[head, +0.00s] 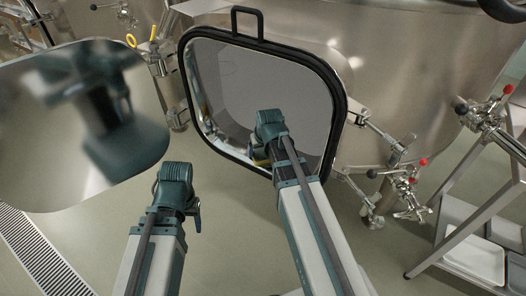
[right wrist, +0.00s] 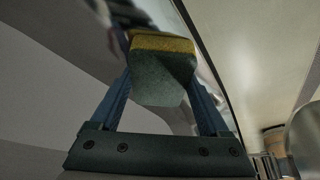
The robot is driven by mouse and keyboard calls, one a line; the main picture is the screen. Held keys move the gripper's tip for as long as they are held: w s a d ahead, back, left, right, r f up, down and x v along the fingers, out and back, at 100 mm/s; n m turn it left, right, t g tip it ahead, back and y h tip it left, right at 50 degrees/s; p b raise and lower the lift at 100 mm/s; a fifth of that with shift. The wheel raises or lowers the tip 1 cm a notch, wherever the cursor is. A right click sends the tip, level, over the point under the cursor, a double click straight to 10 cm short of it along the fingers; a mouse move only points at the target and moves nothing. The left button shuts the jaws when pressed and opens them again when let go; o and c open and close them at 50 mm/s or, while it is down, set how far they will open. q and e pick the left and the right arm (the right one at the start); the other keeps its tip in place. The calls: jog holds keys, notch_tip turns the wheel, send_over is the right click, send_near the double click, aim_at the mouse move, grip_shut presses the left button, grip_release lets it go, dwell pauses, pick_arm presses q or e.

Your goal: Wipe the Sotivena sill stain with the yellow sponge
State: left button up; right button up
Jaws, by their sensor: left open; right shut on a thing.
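The yellow sponge (right wrist: 162,72), with a green-grey face, is clamped between the two fingers of my right gripper (right wrist: 160,85) in the right wrist view. In the head view my right gripper (head: 268,130) reaches to the lower part of the black-rimmed vat opening (head: 338,95). A small bit of yellow shows beside it, low at the sill (head: 235,143). My arm hides part of the sill. I cannot make out a stain or a name there. My left gripper (head: 175,172) is open and empty, left of the opening and over the floor.
A polished hatch door (head: 60,150) stands open at the left and mirrors my arm. Valves (head: 405,185) with red knobs stick out right of the opening. A metal stand (head: 450,235) with white trays (head: 478,262) is at the right. A floor grate (head: 38,250) lies at lower left.

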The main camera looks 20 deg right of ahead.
aim_at(244, 146)
jog(key=shift+w+a, duration=1.15)
jog(key=shift+w, duration=0.3)
jog(key=shift+w, duration=0.1)
jog(key=shift+w+a, duration=1.05)
jog(key=shift+w, duration=0.25)
jog(key=shift+w+d+r, duration=0.1)
jog(key=shift+d, duration=0.05)
jog(key=shift+s+d+f, duration=0.1)
jog(key=shift+s+d, duration=0.5)
jog(key=shift+s, duration=0.3)
jog(key=shift+s+d+f, duration=0.1)
jog(key=shift+s+d, duration=0.5)
jog(key=shift+s, duration=0.25)
jog(key=shift+s+d+r, duration=0.1)
jog(key=shift+s+d, duration=1)
jog(key=shift+s, duration=0.2)
jog(key=shift+s+d, duration=0.1)
